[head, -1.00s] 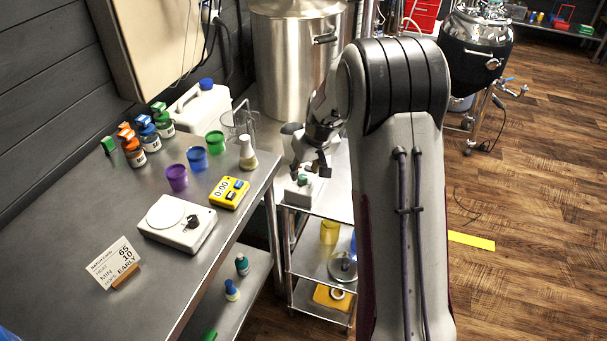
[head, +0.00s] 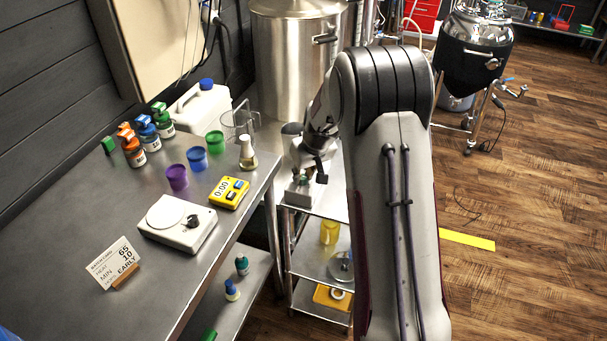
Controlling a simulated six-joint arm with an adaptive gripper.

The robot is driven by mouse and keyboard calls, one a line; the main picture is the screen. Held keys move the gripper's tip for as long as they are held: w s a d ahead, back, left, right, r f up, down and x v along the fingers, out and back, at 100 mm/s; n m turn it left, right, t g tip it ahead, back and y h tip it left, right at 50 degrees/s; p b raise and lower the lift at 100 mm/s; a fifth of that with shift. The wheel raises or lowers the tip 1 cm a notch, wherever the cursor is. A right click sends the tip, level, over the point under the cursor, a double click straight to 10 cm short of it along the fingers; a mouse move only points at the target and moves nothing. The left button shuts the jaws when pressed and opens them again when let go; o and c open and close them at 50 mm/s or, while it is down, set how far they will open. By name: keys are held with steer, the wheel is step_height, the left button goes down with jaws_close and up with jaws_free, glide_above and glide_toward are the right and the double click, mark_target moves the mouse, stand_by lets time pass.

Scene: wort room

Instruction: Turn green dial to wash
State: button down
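The green dial is not clearly visible now; the fingers cover the top of the box, where a small greenish part showed earlier. I cannot tell whether the fingers touch the dial or how far they are closed. No "wash" mark is readable.
The steel table (head: 85,221) on the left holds a white hotplate (head: 170,232), a yellow timer (head: 229,194), coloured cups, bottles and a flask (head: 247,157). A tall steel pot (head: 289,65) stands behind the cart (head: 327,208). My arm hides the cart's right side.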

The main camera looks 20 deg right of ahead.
steer(key=shift+a+m+h, duration=0.15)
steer(key=shift+m+h, duration=0.65)
steer(key=shift+m, duration=1.3)
steer(key=shift+m+g+h, duration=0.4)
steer(key=shift+m+h, duration=0.1)
steer(key=shift+m, duration=0.9)
steer(key=shift+w+a+m, duration=0.1)
steer(key=shift+m, duration=0.5)
steer(key=shift+m+g+h, duration=0.35)
steer(key=shift+m+g, duration=0.05)
steer(key=shift+m, duration=0.7)
steer(key=shift+m+g+h, duration=0.35)
steer(key=shift+m+g, duration=0.05)
steer(key=shift+m, duration=0.7)
steer(key=shift+w+a+m+g, duration=0.15)
steer(key=shift+m+g, duration=0.55)
steer(key=shift+m, duration=1.2)
